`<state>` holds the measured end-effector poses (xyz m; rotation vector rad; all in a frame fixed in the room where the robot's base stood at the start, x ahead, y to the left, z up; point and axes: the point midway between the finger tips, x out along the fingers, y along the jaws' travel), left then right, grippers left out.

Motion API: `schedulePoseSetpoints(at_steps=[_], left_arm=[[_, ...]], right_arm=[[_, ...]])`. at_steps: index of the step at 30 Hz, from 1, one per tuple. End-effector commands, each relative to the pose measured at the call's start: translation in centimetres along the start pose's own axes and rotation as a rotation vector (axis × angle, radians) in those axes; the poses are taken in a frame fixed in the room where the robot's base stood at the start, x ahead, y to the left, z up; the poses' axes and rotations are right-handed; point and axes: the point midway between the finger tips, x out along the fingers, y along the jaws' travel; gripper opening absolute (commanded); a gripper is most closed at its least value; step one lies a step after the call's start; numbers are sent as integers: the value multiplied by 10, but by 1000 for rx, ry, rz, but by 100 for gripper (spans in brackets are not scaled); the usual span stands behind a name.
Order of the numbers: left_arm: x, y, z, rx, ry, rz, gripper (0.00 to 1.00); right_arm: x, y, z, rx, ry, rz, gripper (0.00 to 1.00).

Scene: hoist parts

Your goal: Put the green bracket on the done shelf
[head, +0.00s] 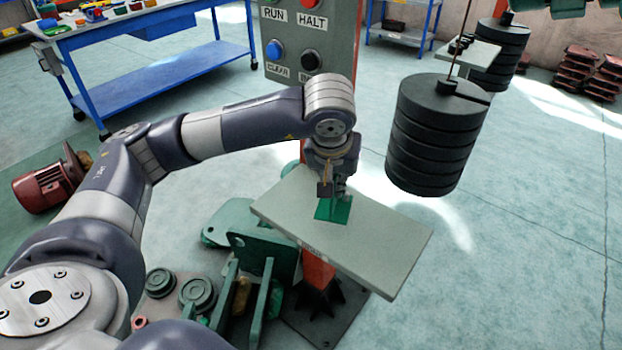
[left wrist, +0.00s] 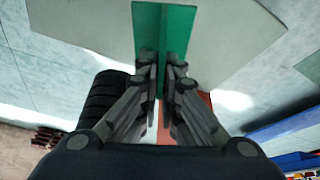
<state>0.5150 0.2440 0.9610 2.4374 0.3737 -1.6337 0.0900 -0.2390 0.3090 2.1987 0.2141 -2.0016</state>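The green bracket (head: 333,210) is at the near-middle part of a pale grey shelf board (head: 385,245) on a red post. Its upright web shows in the left wrist view (left wrist: 164,40), with a flange to each side. My left gripper (head: 334,188) points down at the bracket from above. In the left wrist view its fingers (left wrist: 163,75) lie close against both sides of the web, shut on it. The bracket appears to be at the board's surface; I cannot tell whether it bears on it. No done label is readable. My right gripper is not in view.
A control box with RUN and HALT labels (head: 312,45) stands behind the board. Black stacked weights (head: 435,135) hang to its right. Large green castings (head: 255,265) lie on the floor at the board's left. A blue workbench (head: 150,35) stands at the back left.

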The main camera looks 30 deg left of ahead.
Motion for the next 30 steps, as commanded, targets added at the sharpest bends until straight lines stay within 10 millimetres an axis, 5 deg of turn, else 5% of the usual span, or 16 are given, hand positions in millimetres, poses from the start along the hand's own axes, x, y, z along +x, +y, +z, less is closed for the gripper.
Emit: schedulePoseSetpoints(at_steps=[6,12,30], left_arm=[[12,-48,-26,-5,2,-3,0],[21,-71,-38,0,3,1,0],[55,-74,-26,1,4,2,0]], right_arm=[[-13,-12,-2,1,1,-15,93],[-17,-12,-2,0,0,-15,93],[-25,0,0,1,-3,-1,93]])
